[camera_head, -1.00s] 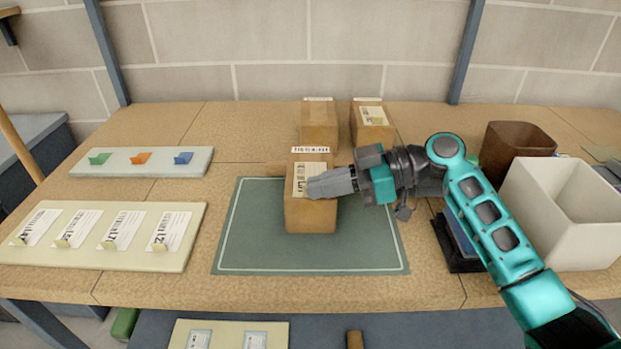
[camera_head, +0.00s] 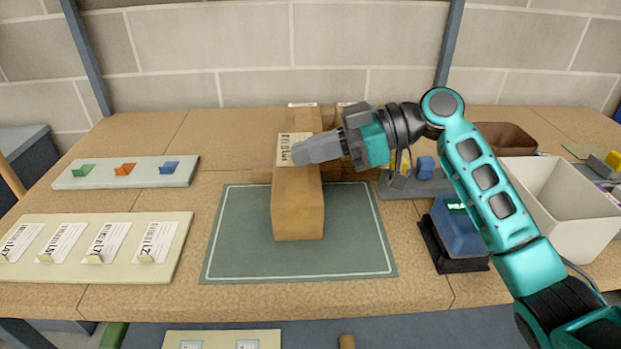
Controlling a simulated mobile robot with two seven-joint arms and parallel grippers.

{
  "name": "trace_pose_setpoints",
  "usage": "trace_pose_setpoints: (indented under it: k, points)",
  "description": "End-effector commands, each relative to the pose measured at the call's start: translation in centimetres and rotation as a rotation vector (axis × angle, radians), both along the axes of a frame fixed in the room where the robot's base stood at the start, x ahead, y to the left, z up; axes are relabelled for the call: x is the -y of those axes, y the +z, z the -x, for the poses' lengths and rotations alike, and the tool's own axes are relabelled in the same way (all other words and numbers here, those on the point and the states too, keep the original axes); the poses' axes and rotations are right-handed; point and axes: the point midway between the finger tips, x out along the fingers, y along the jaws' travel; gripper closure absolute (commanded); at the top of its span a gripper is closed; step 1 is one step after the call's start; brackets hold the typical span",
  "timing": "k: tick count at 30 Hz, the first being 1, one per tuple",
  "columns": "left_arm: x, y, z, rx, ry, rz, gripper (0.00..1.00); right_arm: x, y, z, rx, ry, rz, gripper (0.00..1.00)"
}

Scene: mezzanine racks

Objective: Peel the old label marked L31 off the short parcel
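The short parcel (camera_head: 298,212) is a brown box on the green mat (camera_head: 240,262). The old label (camera_head: 286,148), cream with dark print, stands out above the far end of the parcel's top, which now looks bare; its marking is too small to read surely. My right gripper (camera_head: 297,153) reaches in from the right, its grey fingers shut on the label's right edge. The fingers hide part of the label, and the label hides the parcel's far edge. My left gripper is not in view.
A cream board (camera_head: 75,272) with several white labels lies at left, behind it a pale strip (camera_head: 65,181) with coloured clips. More boxes (camera_head: 305,117) stand behind the parcel. A blue device (camera_head: 458,228) and a white bin (camera_head: 560,195) stand at right.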

Motion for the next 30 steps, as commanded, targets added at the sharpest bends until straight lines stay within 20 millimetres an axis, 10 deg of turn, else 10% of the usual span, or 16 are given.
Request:
trace_pose_setpoints:
  k: [12, 30]
  points:
    - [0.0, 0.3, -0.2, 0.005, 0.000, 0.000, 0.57, 0.0, 10.5, 0.0, 0.003, 0.001, 0.000, 1.00]
    - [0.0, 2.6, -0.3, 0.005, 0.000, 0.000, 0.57, 0.0, 15.0, 0.0, -0.001, 0.001, 0.000, 1.00]
